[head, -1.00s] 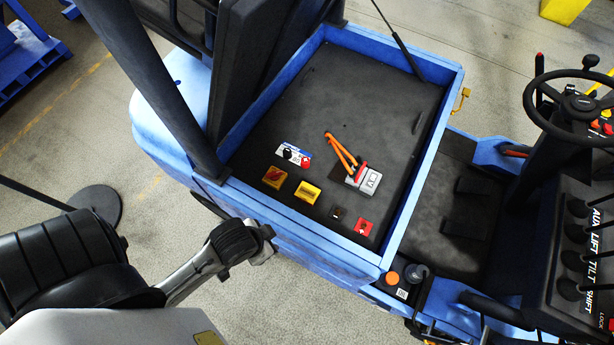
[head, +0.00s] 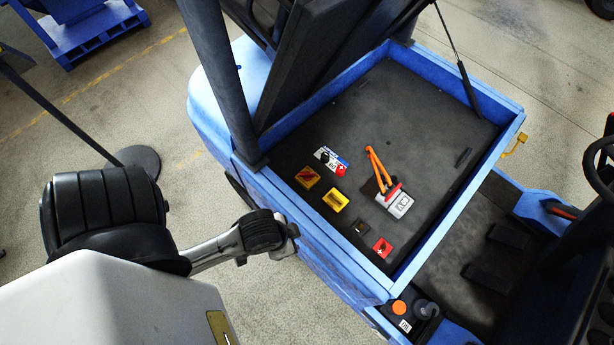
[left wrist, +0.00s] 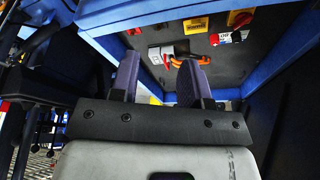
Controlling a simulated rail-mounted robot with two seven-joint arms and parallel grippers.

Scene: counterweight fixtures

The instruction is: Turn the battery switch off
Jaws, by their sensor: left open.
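The open battery compartment (head: 476,104) of the blue truck holds several fittings. A yellow square with a red rotary handle (head: 308,177) sits near its left wall. I cannot tell for certain which is the battery switch. In the left wrist view the red handle (left wrist: 240,18) and the plate (left wrist: 228,38) show at the top right. My left gripper (head: 291,236) is outside the near wall, apart from the fittings. In the wrist view its fingers (left wrist: 158,76) are open and empty.
A yellow label (head: 335,199) and a red plus block (head: 383,248) lie along the near wall. The blue rim (head: 340,250) separates my gripper from the fittings. A dark post (head: 220,75) rises at the left corner.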

